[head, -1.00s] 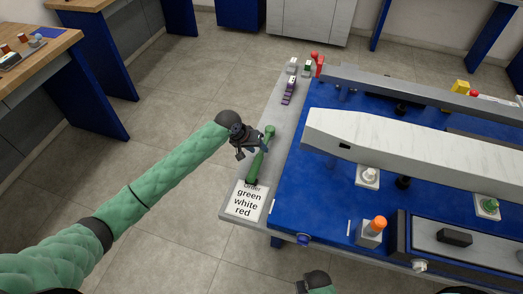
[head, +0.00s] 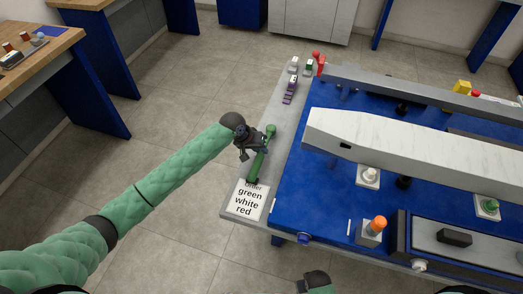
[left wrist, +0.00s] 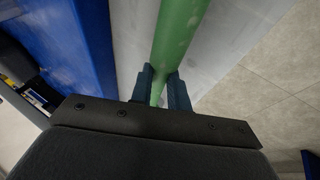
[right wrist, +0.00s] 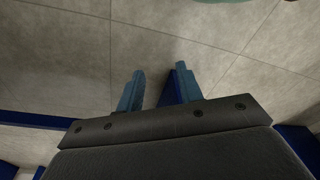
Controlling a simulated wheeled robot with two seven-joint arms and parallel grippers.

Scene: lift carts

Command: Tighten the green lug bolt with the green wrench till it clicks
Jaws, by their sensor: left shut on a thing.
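The green wrench (head: 257,161) lies along the grey side ledge of the blue cart, just behind the order card. My left gripper (head: 262,150) is shut on the wrench's shaft; in the left wrist view the green shaft (left wrist: 178,40) runs between the two fingers (left wrist: 161,88). The green lug bolt (head: 490,205) stands on a pale square base at the right of the cart, far from the wrench. My right gripper (right wrist: 158,95) is open and empty above the floor in the right wrist view; part of my right arm shows at the bottom of the head view.
The order card (head: 245,202) reads green, white, red. A white bolt (head: 369,175) and an orange bolt (head: 377,225) stand on the blue cart top (head: 330,205). A long pale beam (head: 400,140) crosses the cart. Small items sit at the ledge's far end.

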